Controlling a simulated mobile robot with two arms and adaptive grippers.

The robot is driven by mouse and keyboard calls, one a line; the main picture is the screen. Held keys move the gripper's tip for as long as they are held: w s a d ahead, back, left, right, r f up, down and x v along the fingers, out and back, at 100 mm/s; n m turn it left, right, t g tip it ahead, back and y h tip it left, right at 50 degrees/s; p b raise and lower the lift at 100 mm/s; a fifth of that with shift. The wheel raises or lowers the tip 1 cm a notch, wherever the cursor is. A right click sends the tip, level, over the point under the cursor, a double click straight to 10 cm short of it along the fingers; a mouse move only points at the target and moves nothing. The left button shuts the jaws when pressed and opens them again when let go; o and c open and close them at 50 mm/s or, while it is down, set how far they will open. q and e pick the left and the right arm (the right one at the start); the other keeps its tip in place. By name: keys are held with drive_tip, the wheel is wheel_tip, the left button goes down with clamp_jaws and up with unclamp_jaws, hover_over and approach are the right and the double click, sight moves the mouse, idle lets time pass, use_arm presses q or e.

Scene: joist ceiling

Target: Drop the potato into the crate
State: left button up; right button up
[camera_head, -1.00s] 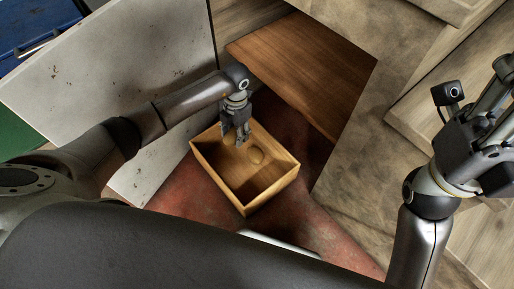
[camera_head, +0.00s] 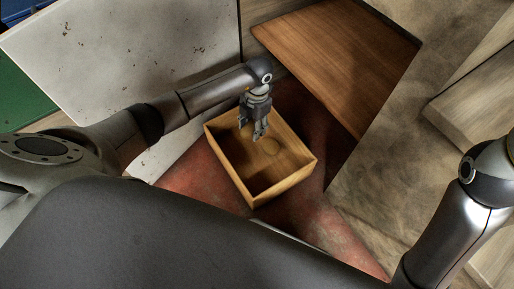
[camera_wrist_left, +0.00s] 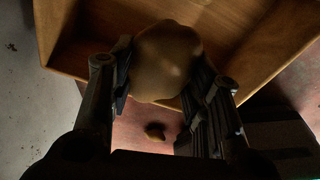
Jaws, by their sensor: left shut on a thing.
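The potato (camera_wrist_left: 167,62) is a brown, lumpy thing between the fingers of my left gripper in the left wrist view. My left gripper (camera_head: 254,133) is shut on it and points down over the crate in the head view. The crate (camera_head: 232,176) is an open wooden box on the reddish floor; its wall also shows behind the potato in the left wrist view (camera_wrist_left: 90,62). In the head view the fingers mostly hide the held potato. My right gripper is out of view; only its arm shows at the right.
A small brown lump (camera_wrist_left: 155,131) shows on the reddish floor in the left wrist view. A white panel (camera_head: 130,60) stands left, a wooden board (camera_head: 335,60) behind.

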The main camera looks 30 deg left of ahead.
use_arm(q)
drive_tip(key=o, duration=1.2)
drive_tip(key=shift+c, duration=0.2)
wheel_tip(320, 180, up, 12)
drive_tip(key=w, duration=0.1)
drive_tip(key=shift+w+d, duration=0.2)
drive_tip(key=shift+d, duration=0.05)
